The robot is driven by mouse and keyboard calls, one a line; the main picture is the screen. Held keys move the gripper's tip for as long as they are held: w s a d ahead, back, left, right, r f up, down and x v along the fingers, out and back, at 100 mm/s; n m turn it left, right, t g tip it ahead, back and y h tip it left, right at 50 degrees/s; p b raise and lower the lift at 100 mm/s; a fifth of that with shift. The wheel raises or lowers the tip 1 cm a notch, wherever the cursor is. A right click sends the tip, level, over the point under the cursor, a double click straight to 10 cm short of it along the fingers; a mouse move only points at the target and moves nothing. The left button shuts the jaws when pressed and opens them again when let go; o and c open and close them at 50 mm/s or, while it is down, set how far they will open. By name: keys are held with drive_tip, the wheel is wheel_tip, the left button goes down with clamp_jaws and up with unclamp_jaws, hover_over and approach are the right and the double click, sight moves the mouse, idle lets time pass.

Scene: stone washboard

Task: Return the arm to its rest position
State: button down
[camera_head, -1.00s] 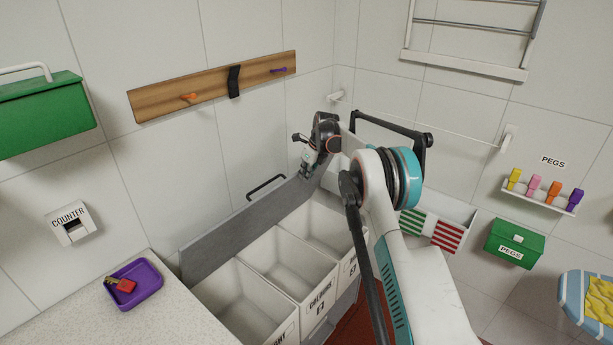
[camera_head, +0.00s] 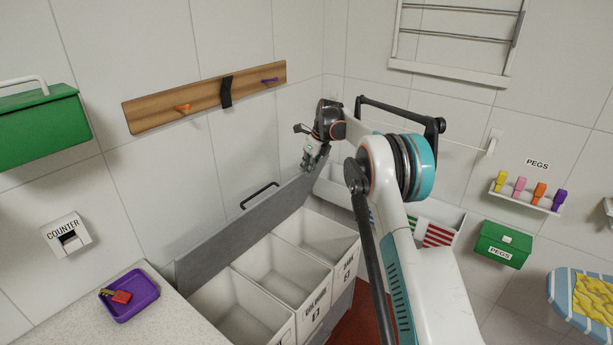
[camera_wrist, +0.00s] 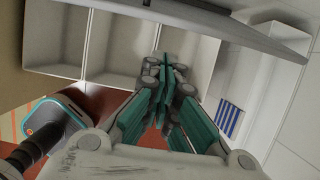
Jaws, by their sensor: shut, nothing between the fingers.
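My gripper (camera_head: 312,158) is in the upper middle of the head view, at the end of my folded arm. It hangs above the back end of the grey panel behind the white bins. In the wrist view my gripper (camera_wrist: 163,75) has its teal-lined fingers together, with nothing between them. The bins show beyond the fingertips there. No contact with the bins or panel is visible.
Three white bins (camera_head: 290,270) stand in a row beside the grey panel (camera_head: 225,240). A white trough (camera_head: 447,213) with striped cloths is behind my arm. A purple tray (camera_head: 135,309) sits on the counter. A green PEGS box (camera_head: 502,245) is at right.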

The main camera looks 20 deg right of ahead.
drive_tip(key=s+a+r+n+b, duration=0.25)
drive_tip(key=s+r+n, duration=0.45)
drive_tip(key=r, duration=0.5)
drive_tip(key=s+a+r+n+t+h, duration=0.1)
drive_tip(key=s+a+r+n, duration=0.15)
drive_tip(key=s, duration=0.55)
drive_tip(key=s+a+r+n+t, duration=0.1)
drive_tip(key=s+r+n, duration=0.3)
drive_tip(key=s, duration=0.5)
drive_tip(key=s+a+f+n+h+b, duration=0.15)
drive_tip(key=s+n, duration=0.65)
drive_tip(key=s, duration=0.9)
drive_tip(key=s+f+n+t+b, duration=0.1)
drive_tip(key=s+f+n, duration=0.2)
drive_tip(key=s+f, duration=0.2)
drive_tip(key=s+a+f+n+t+b, duration=0.1)
drive_tip(key=s+f+n, duration=0.3)
drive_tip(key=s, duration=0.6)
drive_tip(key=shift+s+a+f, duration=0.15)
drive_tip(key=shift+f, duration=0.55)
drive_tip(key=shift+a, duration=0.1)
